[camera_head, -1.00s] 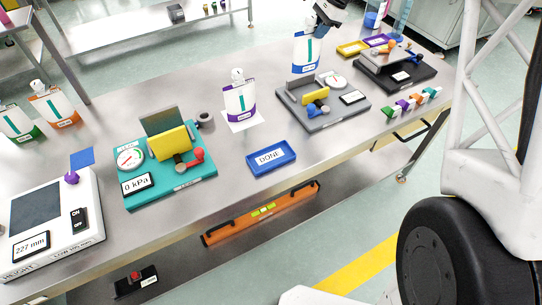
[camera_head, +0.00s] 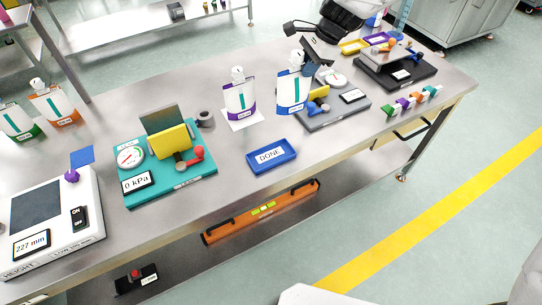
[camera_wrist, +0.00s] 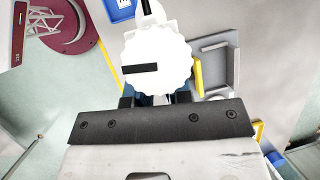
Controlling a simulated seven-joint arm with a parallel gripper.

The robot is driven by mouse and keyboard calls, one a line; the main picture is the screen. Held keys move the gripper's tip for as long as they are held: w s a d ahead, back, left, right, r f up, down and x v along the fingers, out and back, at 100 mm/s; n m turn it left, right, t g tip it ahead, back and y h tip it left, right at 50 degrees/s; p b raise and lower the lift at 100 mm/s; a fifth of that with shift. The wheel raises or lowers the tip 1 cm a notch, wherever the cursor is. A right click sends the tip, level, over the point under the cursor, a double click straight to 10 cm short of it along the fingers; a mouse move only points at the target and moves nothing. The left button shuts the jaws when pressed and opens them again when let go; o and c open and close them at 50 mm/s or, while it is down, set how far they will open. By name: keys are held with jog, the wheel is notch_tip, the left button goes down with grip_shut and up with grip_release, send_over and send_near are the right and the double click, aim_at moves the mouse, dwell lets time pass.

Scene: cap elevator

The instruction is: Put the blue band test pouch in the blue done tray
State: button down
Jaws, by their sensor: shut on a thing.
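The blue band test pouch (camera_head: 291,92) hangs upright in my gripper (camera_head: 297,58), above the bench between the purple band pouch and the grey press station. In the wrist view my gripper (camera_wrist: 155,100) is shut at the pouch's white ridged cap (camera_wrist: 157,60), which hides most of the pouch body. The blue done tray (camera_head: 271,157) lies flat and empty on the bench near its front edge, below and left of the held pouch. A corner of the tray also shows at the top of the wrist view (camera_wrist: 122,10).
A purple band pouch (camera_head: 240,100) stands on a white sheet behind the tray. A teal press station (camera_head: 170,170) is left of the tray, and a grey station (camera_head: 335,108) is to its right. Small coloured clips (camera_head: 411,101) lie further right.

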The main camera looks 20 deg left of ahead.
jog(key=s+d+f, duration=0.2)
jog(key=s, duration=1)
jog(key=s+d+f, duration=0.3)
jog(key=s, duration=0.9)
jog(key=shift+s+f, duration=0.3)
jog(key=shift+s, duration=0.05)
jog(key=shift+w+a, duration=0.1)
jog(key=w+a+f, duration=0.1)
jog(key=w+a, duration=0.7)
jog(key=w, duration=0.5)
jog(key=shift+w+a+f, duration=0.2)
jog(key=shift+f, duration=0.05)
jog(key=shift+f, duration=1.85)
jog(key=c, duration=1)
grip_release()
jog(key=shift+c, duration=0.2)
